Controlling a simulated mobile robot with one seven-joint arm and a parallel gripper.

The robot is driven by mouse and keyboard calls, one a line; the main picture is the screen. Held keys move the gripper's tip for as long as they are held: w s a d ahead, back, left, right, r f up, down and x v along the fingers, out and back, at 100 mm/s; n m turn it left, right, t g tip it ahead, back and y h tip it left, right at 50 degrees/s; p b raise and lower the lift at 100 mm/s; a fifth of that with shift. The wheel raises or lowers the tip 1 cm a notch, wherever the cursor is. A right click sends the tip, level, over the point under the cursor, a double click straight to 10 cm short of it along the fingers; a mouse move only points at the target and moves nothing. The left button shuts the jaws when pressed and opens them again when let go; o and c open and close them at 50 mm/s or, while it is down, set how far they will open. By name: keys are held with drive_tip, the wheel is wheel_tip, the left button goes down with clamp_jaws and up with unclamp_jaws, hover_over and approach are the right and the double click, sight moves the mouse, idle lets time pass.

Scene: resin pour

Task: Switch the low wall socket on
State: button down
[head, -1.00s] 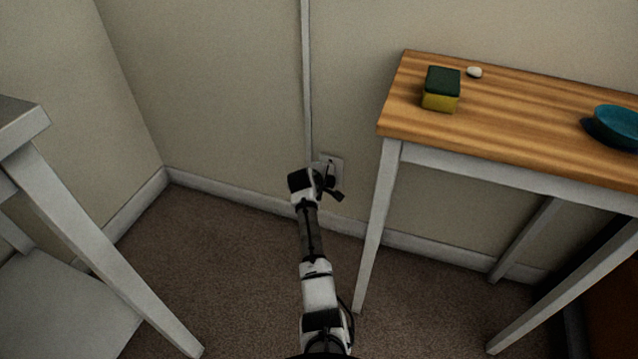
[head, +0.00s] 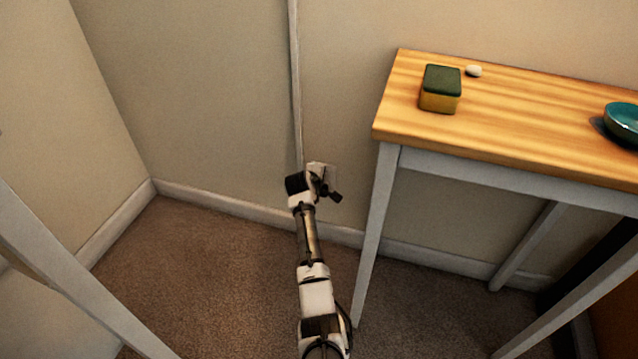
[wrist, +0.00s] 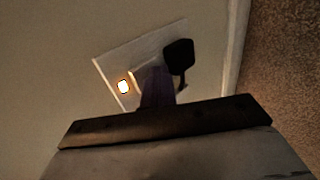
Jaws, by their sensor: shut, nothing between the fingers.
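The low wall socket (head: 331,172) is a pale plate on the wall beside the table leg, partly hidden by my gripper (head: 322,180) in the head view. In the wrist view the socket plate (wrist: 110,62) appears tilted, with a small bright glowing spot (wrist: 124,87) at its left. A black plug-like shape (wrist: 180,57) is at its right. My gripper (wrist: 157,90) is shut and empty, with its tips in front of the plate. I cannot tell whether they touch it.
A wooden-topped table (head: 510,130) stands at the right, with a green and yellow sponge (head: 440,89), a small white object (head: 473,71) and a teal bowl (head: 624,120). Its pale front-left leg (head: 376,235) is close to my arm. A white frame leg (head: 70,275) is at the left. Carpet between is clear.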

drive_tip(key=shift+r+p, duration=0.85)
drive_tip(key=shift+p, duration=0.15)
